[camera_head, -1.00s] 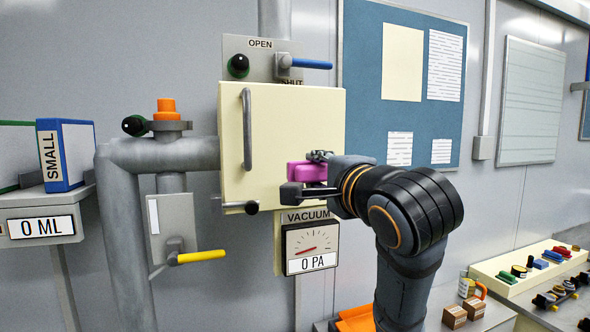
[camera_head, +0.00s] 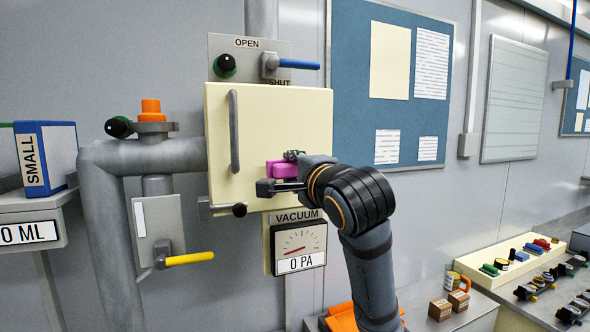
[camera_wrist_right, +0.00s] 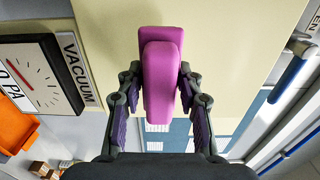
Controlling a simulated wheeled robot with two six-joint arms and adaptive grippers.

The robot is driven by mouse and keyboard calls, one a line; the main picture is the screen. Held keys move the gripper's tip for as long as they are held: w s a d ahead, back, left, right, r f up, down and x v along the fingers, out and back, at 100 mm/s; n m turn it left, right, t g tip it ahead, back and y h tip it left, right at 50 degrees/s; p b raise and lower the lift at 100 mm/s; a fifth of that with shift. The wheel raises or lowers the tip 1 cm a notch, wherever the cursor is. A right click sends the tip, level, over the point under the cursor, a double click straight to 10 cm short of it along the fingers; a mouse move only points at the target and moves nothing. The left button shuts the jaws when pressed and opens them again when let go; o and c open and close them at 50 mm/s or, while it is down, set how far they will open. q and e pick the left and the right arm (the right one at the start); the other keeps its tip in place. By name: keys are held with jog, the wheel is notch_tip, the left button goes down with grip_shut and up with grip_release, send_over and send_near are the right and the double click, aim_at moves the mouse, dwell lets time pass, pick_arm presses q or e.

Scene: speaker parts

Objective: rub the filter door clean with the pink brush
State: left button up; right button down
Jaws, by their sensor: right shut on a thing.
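The filter door (camera_head: 272,125) is a cream panel on the wall with a grey vertical handle (camera_head: 234,131) near its left side. It looks shut. My right gripper (camera_head: 281,172) is shut on the pink brush (camera_head: 284,168) at the lower right part of the door. In the right wrist view the brush (camera_wrist_right: 160,75) sits between the two fingers, with the cream door (camera_wrist_right: 110,25) behind it. The brush looks close to or against the door; the contact face is hidden. My left gripper is not in view.
A vacuum gauge (camera_head: 298,246) reading 0 PA hangs below the door. A blue lever (camera_head: 298,64) is above it, and a yellow valve handle (camera_head: 189,258) is lower left. Grey pipes (camera_head: 150,155) run at the left. A bench with small parts (camera_head: 520,255) is at the right.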

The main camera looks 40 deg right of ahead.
jog(key=shift+x, duration=1)
dwell(0.4)
jog(key=b, duration=0.1)
jog(key=d+b, duration=0.2)
jog(key=shift+s+d+f+b, duration=0.2)
jog(key=shift+s+f+b, duration=0.05)
jog(key=shift+s+b, duration=0.1)
jog(key=shift+s+d+r+b, duration=0.1)
jog(key=shift+s+d+b, duration=0.1)
jog(key=shift+d+b, duration=0.45)
jog(key=shift+d+r, duration=0.1)
jog(key=shift+r, duration=0.05)
jog(key=shift+w, duration=0.1)
